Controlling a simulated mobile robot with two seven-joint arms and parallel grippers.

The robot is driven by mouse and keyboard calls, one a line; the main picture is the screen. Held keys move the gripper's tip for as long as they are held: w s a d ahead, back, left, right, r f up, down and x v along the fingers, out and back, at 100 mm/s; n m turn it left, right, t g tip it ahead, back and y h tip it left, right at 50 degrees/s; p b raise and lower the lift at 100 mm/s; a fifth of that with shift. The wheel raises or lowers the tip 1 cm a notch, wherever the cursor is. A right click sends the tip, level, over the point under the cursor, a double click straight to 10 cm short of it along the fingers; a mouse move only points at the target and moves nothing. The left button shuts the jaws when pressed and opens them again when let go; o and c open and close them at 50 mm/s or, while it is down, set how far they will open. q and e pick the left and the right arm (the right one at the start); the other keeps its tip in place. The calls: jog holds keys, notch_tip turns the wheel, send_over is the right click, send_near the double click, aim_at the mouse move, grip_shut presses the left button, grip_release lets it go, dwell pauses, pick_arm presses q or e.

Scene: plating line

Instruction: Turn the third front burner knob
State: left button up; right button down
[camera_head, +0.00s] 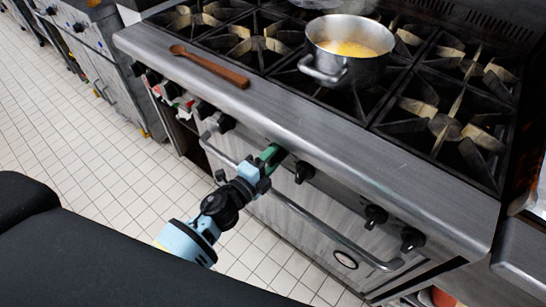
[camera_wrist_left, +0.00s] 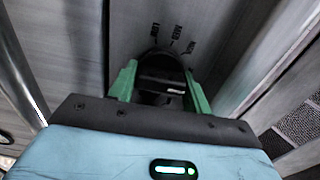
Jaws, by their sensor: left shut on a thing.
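My left gripper (camera_head: 272,155) reaches the front panel of the stove (camera_head: 330,160), just below its steel front edge. In the left wrist view, the green fingers of the left gripper (camera_wrist_left: 160,90) stand on either side of a black burner knob (camera_wrist_left: 160,68) and are shut on it. In the head view this knob is hidden by the fingers. Another black knob (camera_head: 304,172) is just to the right of the gripper, and one (camera_head: 226,123) is to its left. My right gripper is out of view.
A long oven handle bar (camera_head: 325,232) runs below the knobs, close to my left wrist. A pot (camera_head: 350,68) with yellow contents stands on the burners. A wooden spoon (camera_head: 212,66) lies on the stove's front ledge. The tiled floor (camera_head: 85,135) at left is clear.

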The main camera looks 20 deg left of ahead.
aim_at(270, 162)
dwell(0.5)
pick_arm(q)
jog(key=o, duration=0.9)
jog(key=shift+s, duration=0.15)
jog(key=v, duration=0.6)
jog(key=shift+s+a+f, duration=0.1)
jog(key=shift+s+a, duration=0.05)
jog(key=shift+s, duration=0.2)
jog(key=shift+s+a+b, duration=0.15)
jog(key=shift+s+b, duration=0.15)
jog(key=shift+s, duration=0.1)
jog(key=shift+s, duration=0.1)
